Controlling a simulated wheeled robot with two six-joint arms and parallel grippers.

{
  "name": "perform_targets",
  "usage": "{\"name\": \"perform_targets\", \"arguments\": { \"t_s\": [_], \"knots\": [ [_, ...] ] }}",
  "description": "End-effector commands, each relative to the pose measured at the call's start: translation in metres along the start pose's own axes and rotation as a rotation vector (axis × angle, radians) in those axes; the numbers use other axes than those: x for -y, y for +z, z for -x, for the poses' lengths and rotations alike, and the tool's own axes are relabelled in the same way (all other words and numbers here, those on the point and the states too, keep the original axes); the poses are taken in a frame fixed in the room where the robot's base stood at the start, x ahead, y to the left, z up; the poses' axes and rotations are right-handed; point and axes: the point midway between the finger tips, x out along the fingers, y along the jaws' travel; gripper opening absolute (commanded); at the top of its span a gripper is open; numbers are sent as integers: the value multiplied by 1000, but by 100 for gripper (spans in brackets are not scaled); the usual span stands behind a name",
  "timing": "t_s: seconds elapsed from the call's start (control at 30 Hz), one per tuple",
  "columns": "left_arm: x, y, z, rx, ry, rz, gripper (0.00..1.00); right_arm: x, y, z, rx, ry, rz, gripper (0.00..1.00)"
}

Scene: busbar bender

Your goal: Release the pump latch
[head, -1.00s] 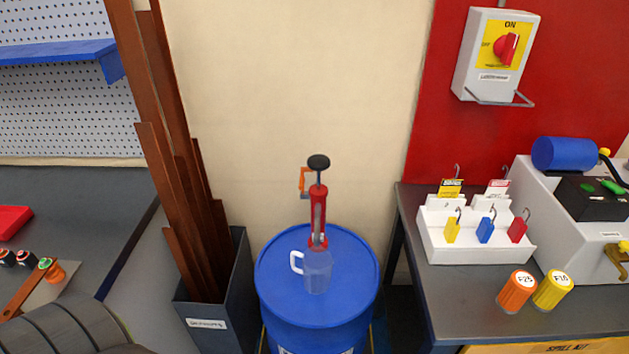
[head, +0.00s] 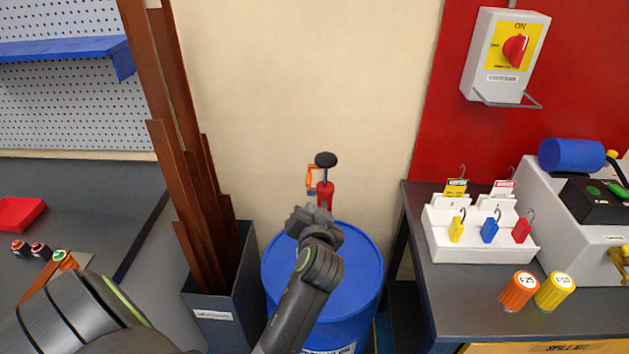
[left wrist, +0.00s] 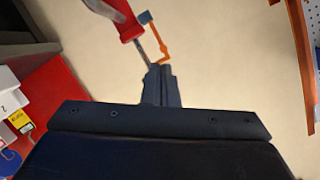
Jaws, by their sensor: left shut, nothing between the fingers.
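The hand pump stands on the blue drum (head: 365,280). Its black knob (head: 326,159) and red body (head: 325,192) show above my left gripper (head: 313,217), and its lower part is hidden. The orange latch (head: 310,180) is at the pump's left side. In the left wrist view my left gripper (left wrist: 160,72) is shut and empty. Its tips are close to the lower end of the orange latch (left wrist: 158,40), beside the metal rod and red part (left wrist: 126,24). I cannot tell whether they touch. My right gripper is not in view.
A bin (head: 220,320) of tall brown bars stands just left of the drum. On the right, a bench holds a white tag rack (head: 480,245) and orange and yellow containers (head: 520,290). The wall behind the pump is bare.

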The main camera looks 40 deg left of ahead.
Motion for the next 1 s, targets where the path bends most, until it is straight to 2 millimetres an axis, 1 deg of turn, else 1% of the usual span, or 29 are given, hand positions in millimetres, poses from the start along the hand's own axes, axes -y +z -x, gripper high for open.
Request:
{"name": "perform_targets", "arguments": {
  "t_s": [0.03,0.1,0.2,0.53,0.67,0.83,1.0],
  "knots": [
    [0,-11,-2,-21,-15,-2,0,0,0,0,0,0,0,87],
    [0,-21,-2,-45,-32,-8,0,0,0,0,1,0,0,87],
    [1,-27,-3,-59,-42,-11,0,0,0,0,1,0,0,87],
    [1,-28,-4,-60,-43,-12,0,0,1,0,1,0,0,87],
    [1,-28,-9,-60,-42,-14,0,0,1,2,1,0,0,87],
    [4,-30,-30,-61,-45,-18,0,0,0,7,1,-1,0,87],
    [5,-32,-61,-60,-44,-17,0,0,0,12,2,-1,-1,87]
  ]
}}
